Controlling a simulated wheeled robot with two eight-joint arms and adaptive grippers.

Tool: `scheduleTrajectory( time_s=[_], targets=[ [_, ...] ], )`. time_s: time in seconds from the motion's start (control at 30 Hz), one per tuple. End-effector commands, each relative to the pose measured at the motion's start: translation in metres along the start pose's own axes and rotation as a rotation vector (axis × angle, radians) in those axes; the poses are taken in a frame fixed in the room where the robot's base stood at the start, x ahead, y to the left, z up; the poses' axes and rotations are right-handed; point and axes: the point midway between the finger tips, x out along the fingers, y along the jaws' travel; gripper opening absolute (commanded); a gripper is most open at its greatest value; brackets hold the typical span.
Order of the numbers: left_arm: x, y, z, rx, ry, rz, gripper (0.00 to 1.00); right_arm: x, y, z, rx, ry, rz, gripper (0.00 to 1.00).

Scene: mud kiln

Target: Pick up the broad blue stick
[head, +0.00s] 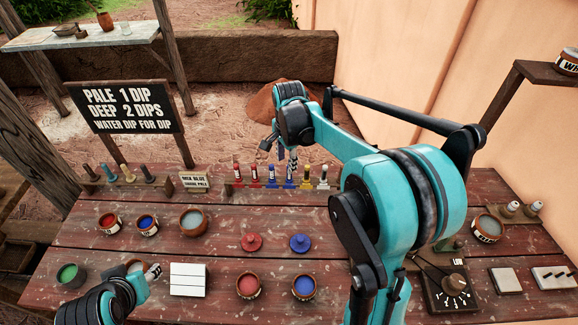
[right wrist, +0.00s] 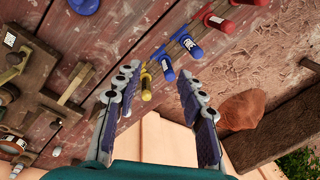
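Two blue sticks stand in the wooden rack behind the pots: one (head: 272,176) beside the reds, one (head: 289,176) beside the yellow. In the right wrist view the blue stick nearer the reds (right wrist: 188,45) looks slightly wider than the other blue stick (right wrist: 168,68), but I cannot be sure which is the broad one. My right gripper (head: 279,148) is above and behind the rack; in its wrist view its fingers (right wrist: 158,78) are spread and empty, pointing toward the blue and yellow sticks. My left gripper (head: 150,271) is low at the left, near a small brown pot; its fingers are unclear.
Red sticks (head: 254,177), a yellow stick (head: 306,177) and a white-labelled stick (head: 323,178) flank the blues closely. Red (head: 252,242) and blue (head: 300,243) lids, paint pots and a white block (head: 188,279) lie in front. A sign (head: 125,107) stands at left.

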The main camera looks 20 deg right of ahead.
Motion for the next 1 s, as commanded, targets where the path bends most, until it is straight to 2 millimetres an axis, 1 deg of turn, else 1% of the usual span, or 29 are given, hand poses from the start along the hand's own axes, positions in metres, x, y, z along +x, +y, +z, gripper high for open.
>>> scheduleTrajectory(
  time_s=[0.03,0.1,0.2,0.33,0.6,0.73,0.9,1.0],
  targets=[
    [-0.011,0.0,-0.008,0.0,0.0,0.0,0.44,-0.002,-0.011,-0.009,0.068,-0.006,0.024,0.4],
    [-0.017,0.0,-0.012,0.0,0.0,0.0,0.44,0.004,-0.019,-0.017,0.156,-0.011,0.054,0.4],
    [-0.023,0.0,-0.016,0.0,0.0,0.0,0.44,0.012,-0.027,-0.025,0.251,-0.015,0.087,0.4],
    [-0.026,0.0,-0.018,0.0,0.0,0.0,0.44,0.02,-0.032,-0.031,0.322,-0.016,0.112,0.4],
    [-0.019,0.0,-0.014,0.0,0.0,0.0,0.44,0.049,-0.029,-0.032,0.342,-0.016,0.119,0.4],
    [-0.016,0.0,-0.011,0.0,0.0,0.0,0.44,0.06,-0.029,-0.032,0.341,-0.016,0.119,0.4],
    [-0.008,0.0,-0.005,0.0,0.0,0.0,0.44,0.087,-0.026,-0.032,0.34,-0.016,0.118,0.4],
    [-0.005,0.0,-0.004,0.0,0.0,0.0,0.44,0.099,-0.025,-0.031,0.339,-0.016,0.118,0.4]
  ],
)
